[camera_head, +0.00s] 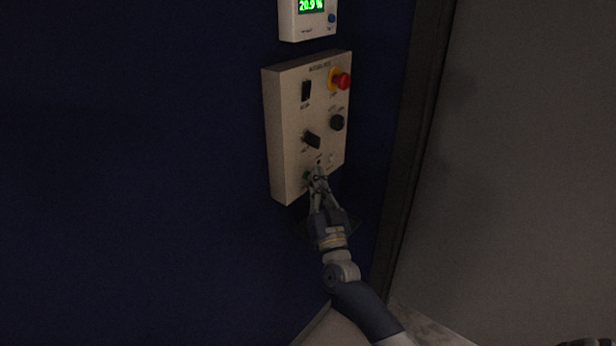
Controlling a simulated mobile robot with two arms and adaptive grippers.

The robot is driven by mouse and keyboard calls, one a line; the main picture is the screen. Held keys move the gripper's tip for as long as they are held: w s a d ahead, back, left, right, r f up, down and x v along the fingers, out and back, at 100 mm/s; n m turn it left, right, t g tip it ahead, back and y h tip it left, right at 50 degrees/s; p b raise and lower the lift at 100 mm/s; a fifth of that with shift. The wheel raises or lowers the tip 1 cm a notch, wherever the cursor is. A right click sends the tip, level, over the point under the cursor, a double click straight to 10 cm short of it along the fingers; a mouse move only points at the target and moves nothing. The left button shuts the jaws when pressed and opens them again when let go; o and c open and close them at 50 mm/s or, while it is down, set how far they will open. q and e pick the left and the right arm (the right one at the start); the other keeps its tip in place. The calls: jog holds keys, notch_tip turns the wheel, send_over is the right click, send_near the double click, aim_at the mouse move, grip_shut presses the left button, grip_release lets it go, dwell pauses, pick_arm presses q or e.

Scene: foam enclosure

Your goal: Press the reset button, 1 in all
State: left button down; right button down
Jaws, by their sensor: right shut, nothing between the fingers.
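The beige control box (284,140) is fixed to the dark blue wall and carries several controls. Low on its face, a small green button (307,176) shows just left of my right gripper's fingertips; its label is too small to read, so I cannot tell for sure that it is the reset button. My right gripper (318,174) is shut and empty, pointing up at the lower part of the box. Its fingers cover part of the panel, and I cannot tell whether they touch it.
Above on the panel are a red emergency knob (342,81), a black rocker switch (306,91), a round black knob (337,122) and a black rotary switch (312,139). A display unit (308,22) hangs above. A grey wall (500,170) stands at right.

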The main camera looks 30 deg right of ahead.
jog(key=shift+w, duration=0.15)
dwell(0.5)
jog(key=shift+s+d+p, duration=0.25)
jog(key=shift+s+p, duration=0.15)
jog(key=shift+s, duration=0.35)
jog(key=s, duration=0.1)
jog(key=s+d+p, duration=0.1)
jog(key=s, duration=0.1)
jog(key=s+d+p, duration=0.1)
jog(key=shift+s, duration=0.35)
dwell(0.5)
